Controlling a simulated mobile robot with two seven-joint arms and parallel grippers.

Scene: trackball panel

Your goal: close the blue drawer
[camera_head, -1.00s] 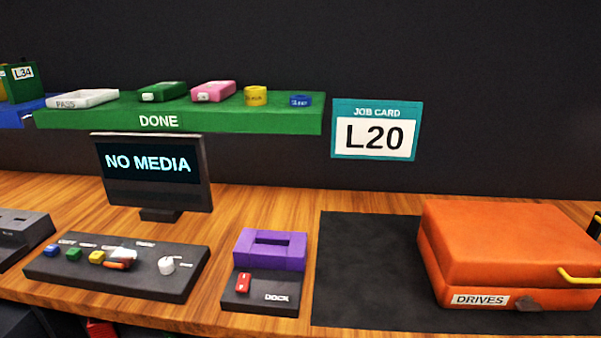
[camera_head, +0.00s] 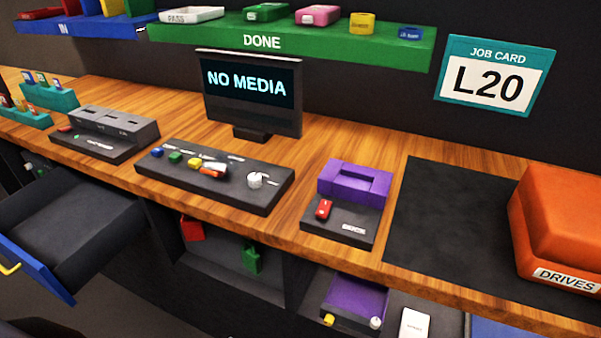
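The blue drawer (camera_head: 36,268) is at the lower left in the head view, under the wooden counter. It is pulled out, and its dark inside (camera_head: 75,215) looks empty. Its blue front carries a yellow handle (camera_head: 10,268), which is cut by the left edge of the picture. Neither of my grippers is in view.
The wooden counter (camera_head: 330,105) runs above the drawer, holding a monitor (camera_head: 250,92), a button panel (camera_head: 215,178), a purple dock (camera_head: 352,185) and an orange case (camera_head: 560,225). Open shelf bays with a red item (camera_head: 192,229) and a green item (camera_head: 251,259) lie right of the drawer.

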